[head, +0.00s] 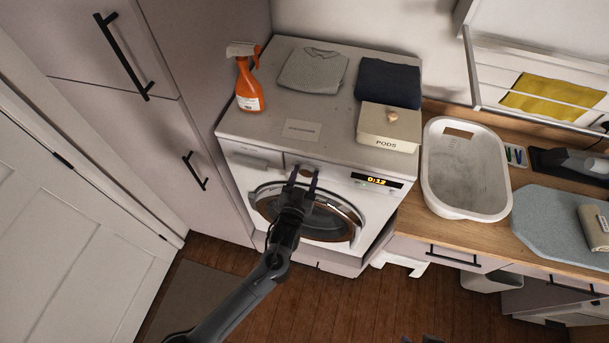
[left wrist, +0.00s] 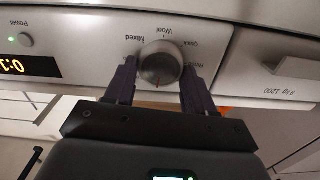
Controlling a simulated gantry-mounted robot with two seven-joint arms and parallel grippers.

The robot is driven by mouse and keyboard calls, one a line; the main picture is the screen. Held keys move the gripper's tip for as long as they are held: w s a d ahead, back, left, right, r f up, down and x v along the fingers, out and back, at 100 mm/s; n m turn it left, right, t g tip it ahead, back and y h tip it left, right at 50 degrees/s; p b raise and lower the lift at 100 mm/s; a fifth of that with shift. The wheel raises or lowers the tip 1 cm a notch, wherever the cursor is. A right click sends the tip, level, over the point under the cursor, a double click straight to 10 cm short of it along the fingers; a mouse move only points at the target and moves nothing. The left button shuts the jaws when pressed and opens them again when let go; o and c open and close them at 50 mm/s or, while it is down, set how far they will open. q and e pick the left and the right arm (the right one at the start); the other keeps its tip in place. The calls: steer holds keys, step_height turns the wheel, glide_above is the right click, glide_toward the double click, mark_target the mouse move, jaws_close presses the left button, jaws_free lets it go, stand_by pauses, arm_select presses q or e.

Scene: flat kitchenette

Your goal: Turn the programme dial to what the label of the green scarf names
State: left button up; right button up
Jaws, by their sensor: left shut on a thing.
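The programme dial (head: 306,171) is on the front panel of the white washing machine (head: 240,178). In the left wrist view the round grey dial (left wrist: 160,66) has a red mark pointing toward the bottom of the picture. Upside-down words around it include Mixed, Wool and Quick; another at right is partly hidden by a finger. My left gripper (head: 304,177) is shut on the dial, its fingers (left wrist: 159,84) on either side. I see no green scarf or its label. My right gripper is not in view.
On the washer top are an orange spray bottle (head: 247,80), a grey folded knit (head: 313,70), a navy folded cloth (head: 388,80), a card (head: 301,131) and a PODS box (head: 387,134). A white basket (head: 432,168) stands at right. The display (head: 374,181) reads 0:12.

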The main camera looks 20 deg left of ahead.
arm_select(q)
steer(key=m+p, duration=0.1)
steer(key=m, duration=0.3)
steer(key=shift+d+r+p, duration=0.1)
steer(key=shift+p, duration=0.3)
steer(key=shift+m+p, duration=0.7)
steer(key=shift+m, duration=1.2)
steer(key=o, duration=1)
steer(key=shift+f, duration=0.2)
